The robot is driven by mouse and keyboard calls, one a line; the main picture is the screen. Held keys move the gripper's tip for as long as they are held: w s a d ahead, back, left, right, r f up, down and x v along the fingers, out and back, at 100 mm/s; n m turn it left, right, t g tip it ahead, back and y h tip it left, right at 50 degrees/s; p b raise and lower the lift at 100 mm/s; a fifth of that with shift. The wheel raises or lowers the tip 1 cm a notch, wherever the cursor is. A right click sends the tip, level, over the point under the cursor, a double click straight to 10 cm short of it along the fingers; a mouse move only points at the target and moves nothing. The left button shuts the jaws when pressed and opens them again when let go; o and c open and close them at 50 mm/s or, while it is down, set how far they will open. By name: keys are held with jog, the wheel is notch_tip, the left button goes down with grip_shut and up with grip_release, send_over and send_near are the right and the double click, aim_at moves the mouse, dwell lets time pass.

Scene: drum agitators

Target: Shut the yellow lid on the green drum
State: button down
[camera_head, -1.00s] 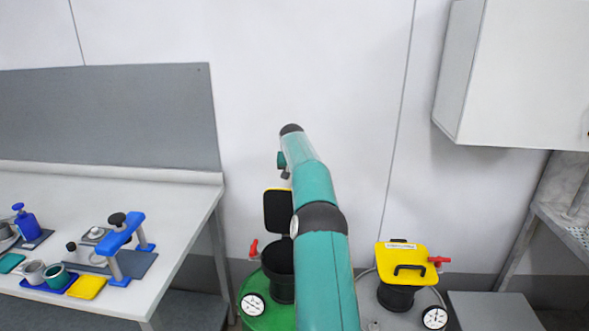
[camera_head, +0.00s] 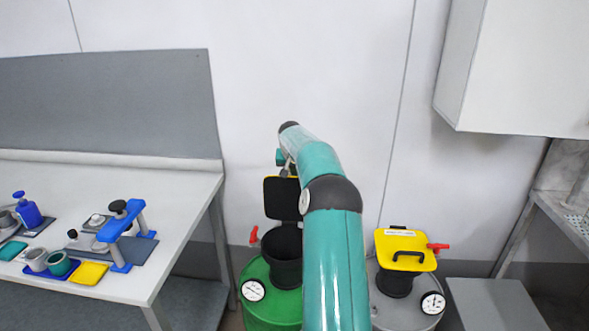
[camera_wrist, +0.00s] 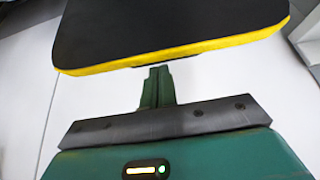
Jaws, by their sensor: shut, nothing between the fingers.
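The green drum (camera_head: 262,309) stands on the floor below the wall, with a black neck (camera_head: 286,262) on top. Its yellow lid (camera_head: 283,199) stands open and upright behind the neck, black underside facing me. In the wrist view the lid (camera_wrist: 170,30) fills the top, its yellow rim along the lower edge. My gripper (camera_wrist: 158,72) is shut and empty, its fingertips close to the lid's rim; I cannot tell whether they touch. In the head view my arm hides the gripper's tips and part of the drum's right side.
A grey drum (camera_head: 398,312) with a shut yellow lid (camera_head: 405,250) stands to the right. Red-handled valves (camera_head: 254,235) and gauges sit by the drums. A table (camera_head: 180,205) with several small items is at left, a wall cabinet (camera_head: 515,70) at upper right.

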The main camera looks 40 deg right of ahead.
jog(key=shift+s+a, duration=0.15)
jog(key=shift+a, duration=0.05)
dwell(0.5)
jog(key=shift+s+a+r, duration=0.1)
jog(key=shift+s+a, duration=0.1)
jog(key=shift+a, duration=0.1)
